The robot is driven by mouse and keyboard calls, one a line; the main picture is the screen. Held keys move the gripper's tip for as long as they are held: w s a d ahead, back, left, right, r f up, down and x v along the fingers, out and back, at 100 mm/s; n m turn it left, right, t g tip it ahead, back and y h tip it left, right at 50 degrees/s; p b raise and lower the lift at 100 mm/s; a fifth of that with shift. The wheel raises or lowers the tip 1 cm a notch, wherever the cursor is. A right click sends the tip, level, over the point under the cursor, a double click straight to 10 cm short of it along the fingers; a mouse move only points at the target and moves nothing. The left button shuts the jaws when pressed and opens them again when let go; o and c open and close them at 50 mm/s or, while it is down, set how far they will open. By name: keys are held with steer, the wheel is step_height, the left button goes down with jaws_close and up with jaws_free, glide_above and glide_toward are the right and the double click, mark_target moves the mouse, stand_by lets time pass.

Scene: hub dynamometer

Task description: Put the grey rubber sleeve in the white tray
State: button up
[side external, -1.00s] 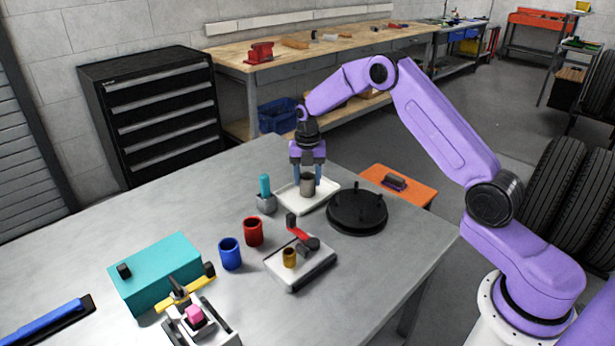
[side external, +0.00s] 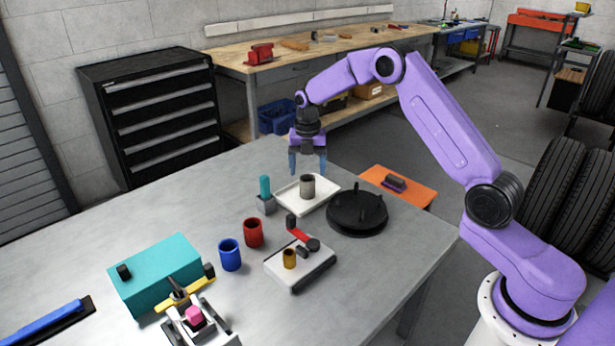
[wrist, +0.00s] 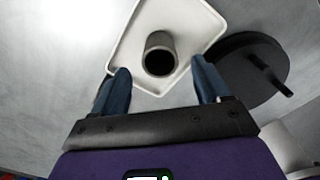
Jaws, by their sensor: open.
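The grey rubber sleeve (side external: 307,187) stands upright in the white tray (side external: 287,200), on its floor. In the wrist view the sleeve (wrist: 160,54) shows its dark open end, and the tray (wrist: 127,65) lies around it. My gripper (side external: 307,170) is open and empty, a little above the sleeve and apart from it. In the wrist view my two blue fingers (wrist: 163,85) are spread wide, with the sleeve ahead between them.
A black round plate with pegs (side external: 357,212) stands close to the tray's right. A grey block with a teal peg (side external: 265,196) is at its left. Red (side external: 253,232) and blue (side external: 229,254) sleeves and a small fixture (side external: 300,263) stand nearer the camera.

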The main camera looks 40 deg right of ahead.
step_height(320, 180, up, 8)
steer(key=s+a+r+m, duration=0.3)
steer(key=s+a, duration=0.4)
steer(key=s, duration=0.3)
steer(key=s+a+r+m, duration=0.2)
steer(key=s+a+m, duration=0.2)
steer(key=s+a, duration=0.5)
steer(key=s+d+f+m, duration=0.1)
steer(key=s+d+m, duration=0.1)
steer(key=s, duration=1)
steer(key=s+d+f+m, duration=0.1)
steer(key=s+d+m, duration=0.2)
steer(key=s, duration=0.9)
steer(key=shift+s+f+m, duration=0.2)
steer(key=shift+f+m, duration=0.1)
steer(key=shift+m, duration=0.9)
